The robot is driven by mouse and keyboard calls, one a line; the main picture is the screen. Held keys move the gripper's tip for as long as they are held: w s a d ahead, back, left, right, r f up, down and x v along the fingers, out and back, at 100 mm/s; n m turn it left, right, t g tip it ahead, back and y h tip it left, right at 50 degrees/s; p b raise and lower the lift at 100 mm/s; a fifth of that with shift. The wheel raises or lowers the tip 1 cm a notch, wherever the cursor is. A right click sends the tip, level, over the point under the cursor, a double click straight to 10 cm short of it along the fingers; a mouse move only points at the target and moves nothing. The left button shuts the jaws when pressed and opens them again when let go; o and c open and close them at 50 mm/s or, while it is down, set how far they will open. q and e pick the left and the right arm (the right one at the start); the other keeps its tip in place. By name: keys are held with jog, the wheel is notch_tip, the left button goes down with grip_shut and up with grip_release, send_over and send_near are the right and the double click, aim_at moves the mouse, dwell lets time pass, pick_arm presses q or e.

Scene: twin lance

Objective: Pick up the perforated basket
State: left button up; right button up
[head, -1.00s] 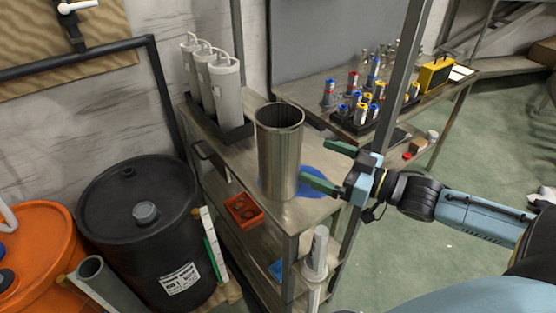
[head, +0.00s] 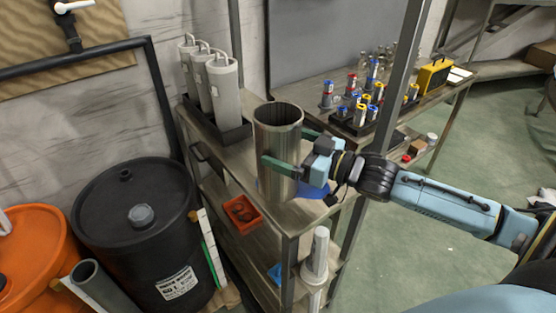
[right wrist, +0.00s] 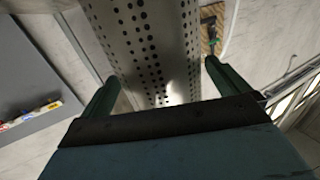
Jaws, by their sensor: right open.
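The perforated basket (head: 278,150) is a tall, open-topped metal cylinder standing upright on the cart's top shelf in the head view. In the right wrist view its holed wall (right wrist: 155,45) rises between the fingers. My right gripper (head: 290,152) is open, with one finger in front of the basket and the other behind it, at about mid-height. In the right wrist view the open fingers (right wrist: 160,85) lie on either side of the wall, and gaps seem to show beside it. My left gripper is not in view.
Several grey canisters (head: 222,90) stand in a dark tray at the back of the cart (head: 239,167). A post (head: 393,90) rises just right of my gripper. A black drum (head: 135,230) stands at left.

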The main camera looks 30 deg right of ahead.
jog(key=x, duration=0.2)
jog(key=shift+w+a, duration=0.2)
jog(key=shift+w, duration=0.1)
jog(key=shift+r, duration=0.1)
jog(key=c, duration=0.9)
